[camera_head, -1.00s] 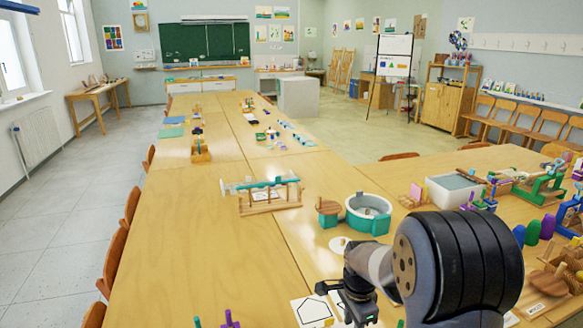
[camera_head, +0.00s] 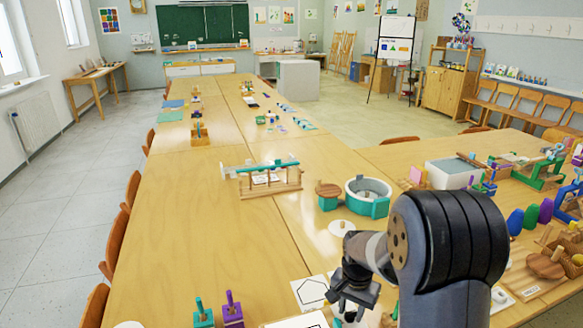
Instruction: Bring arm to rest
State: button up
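My gripper (camera_head: 352,305) is at the lower middle of the head view, pointing down over the near part of the long wooden table (camera_head: 190,225). My own dark arm links fill the lower right and hide part of the table behind them. The fingers are small and dark, and I cannot tell whether they are open or shut. A white card with a black outline shape (camera_head: 310,292) lies just left of the gripper.
A teal round tub (camera_head: 368,197) and a wooden rack with a teal bar (camera_head: 268,180) stand beyond the gripper. Teal (camera_head: 203,313) and purple (camera_head: 232,310) peg pieces stand at the near edge. Several toys crowd the right side. The table's left middle is clear.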

jog(key=n, duration=0.3)
jog(key=shift+n, duration=0.4)
jog(key=n, duration=0.4)
jog(key=shift+n, duration=0.3)
jog(key=n, duration=0.3)
jog(key=shift+n, duration=2.4)
jog(key=shift+r+p, duration=0.1)
jog(key=shift+p, duration=0.2)
